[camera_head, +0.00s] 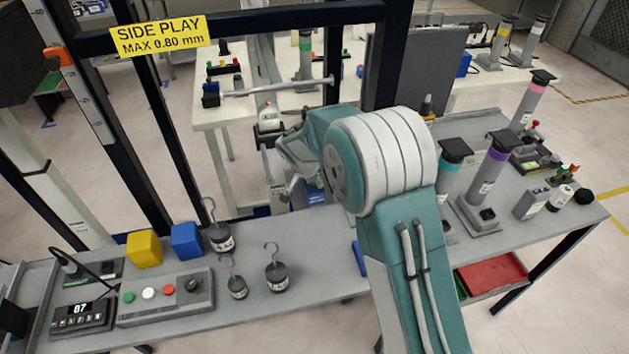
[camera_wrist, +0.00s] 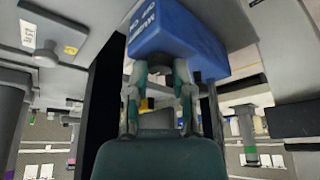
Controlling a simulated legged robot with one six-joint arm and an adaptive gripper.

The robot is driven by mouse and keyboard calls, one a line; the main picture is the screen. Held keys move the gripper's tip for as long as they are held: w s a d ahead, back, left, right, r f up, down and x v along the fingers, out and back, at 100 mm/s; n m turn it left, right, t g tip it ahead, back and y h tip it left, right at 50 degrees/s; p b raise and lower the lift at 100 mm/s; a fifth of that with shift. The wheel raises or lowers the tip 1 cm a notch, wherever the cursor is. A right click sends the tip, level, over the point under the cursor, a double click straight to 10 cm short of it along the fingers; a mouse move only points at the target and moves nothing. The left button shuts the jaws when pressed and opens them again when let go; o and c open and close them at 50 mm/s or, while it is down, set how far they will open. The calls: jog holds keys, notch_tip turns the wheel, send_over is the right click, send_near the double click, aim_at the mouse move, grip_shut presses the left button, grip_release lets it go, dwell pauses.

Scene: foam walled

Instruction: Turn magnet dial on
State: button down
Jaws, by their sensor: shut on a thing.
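The blue magnet base (camera_wrist: 205,45) is at the top of the wrist view, with its white "MAGNET OFF ON" lettering upside down. My gripper (camera_wrist: 158,72) reaches up to its near face, one finger on each side, and is shut on the magnet dial there. The dial is mostly hidden between the fingertips, so its setting cannot be read. In the head view my gripper (camera_head: 290,168) shows beyond my teal arm, close to a blue part of the magnet base (camera_head: 316,196), which the arm partly hides.
A control box (camera_head: 165,296), a yellow block (camera_head: 144,249), a blue block (camera_head: 186,240) and hooked weights (camera_head: 276,278) stand on the left of the bench. Cylinders (camera_head: 484,183) stand to the right. A dark frame post (camera_head: 390,55) rises behind my arm.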

jog(key=shift+s+a+f, duration=0.15)
jog(key=shift+c, duration=2.4)
grip_release()
jog(key=shift+a, duration=0.2)
jog(key=shift+d, duration=0.1)
jog(key=shift+r, duration=0.35)
jog(key=v, duration=0.6)
jog(key=shift+a+r, duration=0.3)
jog(key=shift+s, duration=0.25)
